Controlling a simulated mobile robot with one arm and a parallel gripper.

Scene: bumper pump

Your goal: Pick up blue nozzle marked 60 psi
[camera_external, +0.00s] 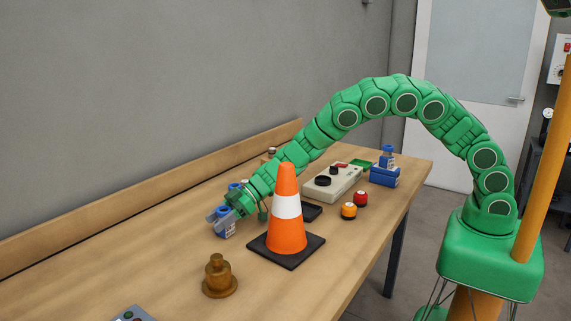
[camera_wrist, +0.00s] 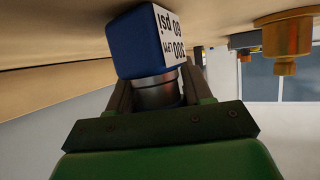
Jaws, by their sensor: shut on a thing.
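A blue nozzle (camera_wrist: 138,42) with a white label and a silver metal neck sits between my gripper's fingers (camera_wrist: 157,92) in the wrist view. In the external view my gripper (camera_external: 220,216) is low over the table, left of the cone, shut on this blue nozzle (camera_external: 227,231). The nozzle is at or very near the tabletop; I cannot tell whether it touches. Another blue piece (camera_external: 233,186) is partly hidden behind my wrist.
An orange and white cone (camera_external: 287,215) on a black base stands right beside my gripper. A brass fitting (camera_external: 219,275) stands in front. A beige control box (camera_external: 332,182), an orange button (camera_external: 348,211), a red button (camera_external: 360,199) and a blue fitting (camera_external: 384,174) are farther right.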

